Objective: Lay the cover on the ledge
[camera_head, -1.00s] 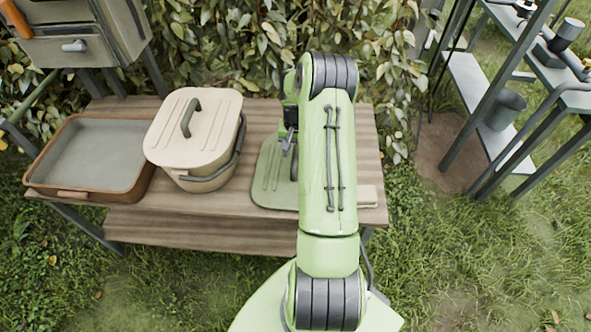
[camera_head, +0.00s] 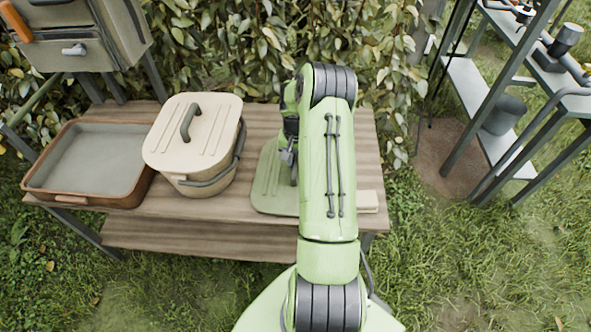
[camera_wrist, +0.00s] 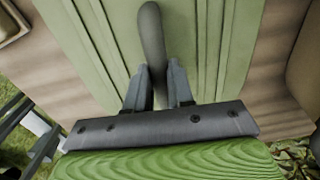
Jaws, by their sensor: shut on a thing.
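The cover (camera_head: 268,188) is a flat green lid with pressed ridges and a dark bar handle. In the head view it is over the right half of the wooden ledge (camera_head: 210,240), partly hidden behind my arm. My gripper (camera_head: 289,158) is above it. In the wrist view my gripper (camera_wrist: 158,75) is shut on the dark handle (camera_wrist: 152,38), with the green ridged cover (camera_wrist: 215,40) filling the middle behind it. The cover looks level and low over the boards; I cannot tell whether it touches them.
A beige lidded pot (camera_head: 190,140) stands left of the cover, and a shallow brown-rimmed tray (camera_head: 85,165) is at the far left. A pale flat piece (camera_head: 368,202) lies by the ledge's right end. Leafy hedge stands behind; a metal rack (camera_head: 500,100) is at right.

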